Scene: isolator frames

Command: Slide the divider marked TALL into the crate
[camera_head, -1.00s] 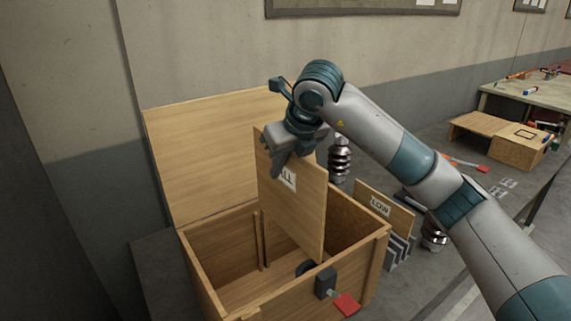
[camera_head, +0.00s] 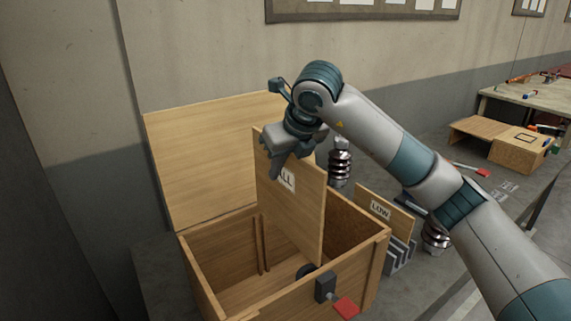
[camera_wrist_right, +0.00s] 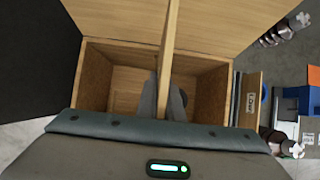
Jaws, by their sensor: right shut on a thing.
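The divider marked TALL (camera_head: 300,215) is a flat wooden panel with a white label, partly covered by my gripper. My right gripper (camera_head: 284,160) is shut on its upper part and holds it upright over the open wooden crate (camera_head: 200,280). The panel's lower part is inside the crate opening, near vertical strips on the far inner wall; I cannot tell whether its edge sits between them. In the right wrist view the divider (camera_wrist_right: 172,40) shows edge-on between the fingers (camera_wrist_right: 165,100). My left gripper is out of view.
The crate's lid (camera_head: 215,160) stands open against the wall. A divider marked LOW (camera_head: 385,212) stands in a slotted rack (camera_head: 400,252) right of the crate. A ribbed metal part (camera_head: 340,165) stands behind it. A red-tipped latch (camera_head: 346,308) sticks out at the crate's front.

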